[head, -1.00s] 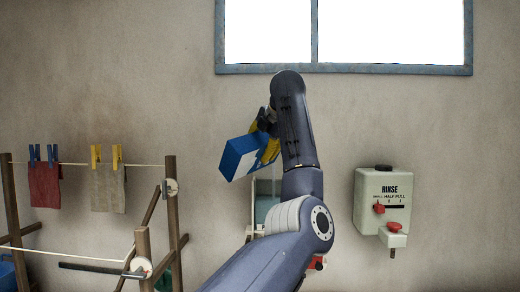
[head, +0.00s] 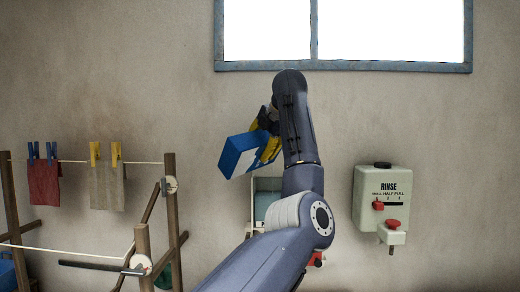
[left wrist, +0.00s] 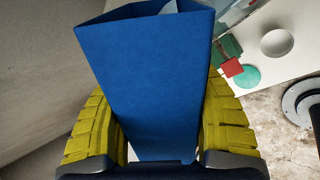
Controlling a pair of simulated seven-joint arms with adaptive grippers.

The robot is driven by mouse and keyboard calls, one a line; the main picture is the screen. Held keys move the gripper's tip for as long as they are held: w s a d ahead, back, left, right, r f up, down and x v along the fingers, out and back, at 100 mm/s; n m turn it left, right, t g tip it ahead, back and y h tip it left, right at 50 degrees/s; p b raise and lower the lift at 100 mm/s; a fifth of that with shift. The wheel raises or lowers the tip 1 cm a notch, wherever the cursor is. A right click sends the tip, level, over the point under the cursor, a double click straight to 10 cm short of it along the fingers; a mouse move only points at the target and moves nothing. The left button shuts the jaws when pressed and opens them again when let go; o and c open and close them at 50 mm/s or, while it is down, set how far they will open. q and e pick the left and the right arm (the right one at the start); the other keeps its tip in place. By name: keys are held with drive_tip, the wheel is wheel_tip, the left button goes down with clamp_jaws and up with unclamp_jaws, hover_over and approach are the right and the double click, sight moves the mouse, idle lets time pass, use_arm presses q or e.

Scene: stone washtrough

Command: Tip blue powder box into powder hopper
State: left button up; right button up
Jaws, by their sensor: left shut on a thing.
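The blue powder box (head: 238,158) is high in front of the wall in the head view, tilted, with its lower end to the left. My left gripper (head: 268,146) is shut on it, with yellow fingers on either side. In the left wrist view the box (left wrist: 160,85) fills the middle between the two fingers (left wrist: 160,130), its open end towards the top. I cannot see powder coming out. A pale unit with a blue-grey panel (head: 266,203), possibly the powder hopper, stands below the box, partly hidden by my arm. My right gripper is out of view.
A rinse dispenser (head: 381,205) with red knobs hangs on the wall at right. A wooden drying rack (head: 172,215) with pegged red and beige cloths stands at left. A window (head: 345,68) is above. The left wrist view shows a white round thing (left wrist: 277,43) on a pale surface.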

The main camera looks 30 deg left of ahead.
use_arm(q)
drive_tip(key=shift+w+f, duration=0.1)
drive_tip(key=shift+f, duration=0.1)
idle(0.7)
drive_tip(key=shift+w+f+g, duration=0.1)
drive_tip(key=shift+f+g, duration=0.2)
drive_tip(key=shift+g, duration=0.1)
drive_tip(key=shift+m, duration=0.3)
idle(0.8)
drive_tip(key=shift+f+y, duration=0.15)
drive_tip(key=shift+y, duration=0.15)
drive_tip(key=shift+w+d+f+g, duration=0.1)
drive_tip(key=shift+w+f+g, duration=0.1)
drive_tip(key=shift+g, duration=0.2)
